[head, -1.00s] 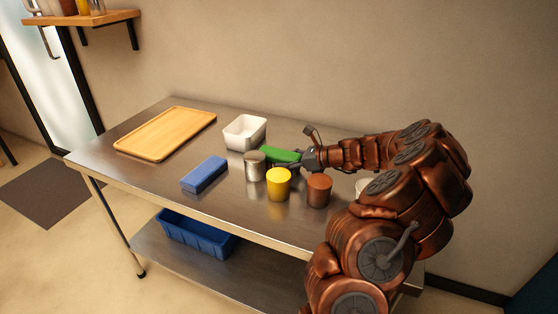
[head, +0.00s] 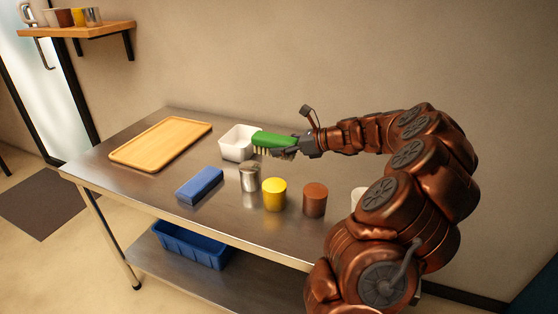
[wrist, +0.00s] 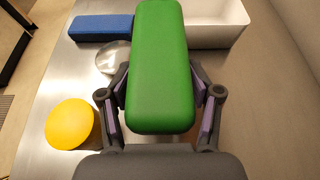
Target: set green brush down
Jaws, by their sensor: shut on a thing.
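The green brush (head: 272,139) has a green block back and pale bristles facing down. My gripper (head: 297,147) is shut on its right end and holds it above the steel table (head: 225,216). Its left end is in front of part of the white bin in the head view. In the wrist view the green brush (wrist: 160,70) lies lengthwise between the two fingers (wrist: 160,100), one on each side, and points away toward the white bin. The bristles are hidden there.
The white bin (head: 233,145) stands behind the metal cup (head: 249,180). A yellow cup (head: 274,196), a brown cup (head: 315,200) and a partly hidden white cup (head: 357,198) stand in front. A blue block (head: 200,185) and a wooden tray (head: 160,144) lie to the left, with bare steel between.

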